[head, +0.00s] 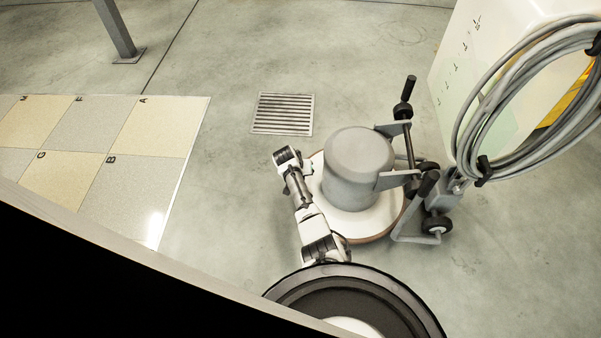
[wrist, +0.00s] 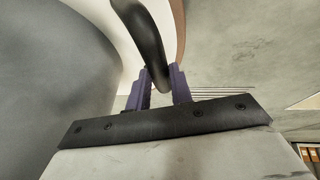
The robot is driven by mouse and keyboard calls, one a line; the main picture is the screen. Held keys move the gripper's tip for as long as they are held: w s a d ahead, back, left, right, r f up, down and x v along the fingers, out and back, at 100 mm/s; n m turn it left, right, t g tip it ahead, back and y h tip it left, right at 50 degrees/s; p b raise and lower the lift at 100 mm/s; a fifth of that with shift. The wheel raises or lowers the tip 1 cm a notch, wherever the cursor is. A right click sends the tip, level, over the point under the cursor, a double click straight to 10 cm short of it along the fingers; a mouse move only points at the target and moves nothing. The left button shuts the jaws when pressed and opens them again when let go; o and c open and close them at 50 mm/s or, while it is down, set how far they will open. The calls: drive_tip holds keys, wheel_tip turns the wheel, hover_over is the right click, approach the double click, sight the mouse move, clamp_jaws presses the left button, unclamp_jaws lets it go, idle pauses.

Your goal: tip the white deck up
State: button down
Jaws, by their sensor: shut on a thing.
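The white deck (head: 375,222) of a floor machine lies low over the floor in the head view, with a brown edge around it. A grey round housing (head: 357,165) stands on it. My white arm covers the deck's left side, and I cannot make out my fingers there. In the wrist view my gripper (wrist: 160,84) has its purple fingers on either side of a curved black handle (wrist: 146,38) and is shut on it. The white deck (wrist: 100,12) and grey housing (wrist: 50,70) show behind on the left. I cannot tell whether the deck is tilted.
The machine's black hand grips (head: 404,100) and wheels (head: 436,224) are on its right. A white cabinet (head: 470,50) with a coiled grey hose (head: 470,120) stands at the right. A floor drain (head: 283,114) lies behind. Lettered pads (head: 130,165) are at left, with bare floor between.

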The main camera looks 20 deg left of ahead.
drive_tip(key=shift+s+a+r+p, duration=0.1)
drive_tip(key=shift+a+r+p, duration=0.2)
drive_tip(key=shift+r+p, duration=0.5)
wheel_tip(320, 180, up, 26)
drive_tip(key=a+m+g+y+p, duration=0.25)
drive_tip(key=y+p, duration=0.45)
drive_tip(key=p, duration=1.1)
drive_tip(key=w+d+r+y+p, duration=0.2)
drive_tip(key=d+r+y, duration=0.2)
drive_tip(key=d+r, duration=0.4)
drive_tip(key=w+d+r+m+y+p, duration=0.1)
drive_tip(key=d+r+y, duration=0.3)
drive_tip(key=d+r, duration=0.4)
drive_tip(key=shift+w+d+r+g+y+p, duration=0.35)
drive_tip(key=shift+w+r+p, duration=0.3)
drive_tip(key=shift+r, duration=2.85)
drive_tip(key=shift+s, duration=0.15)
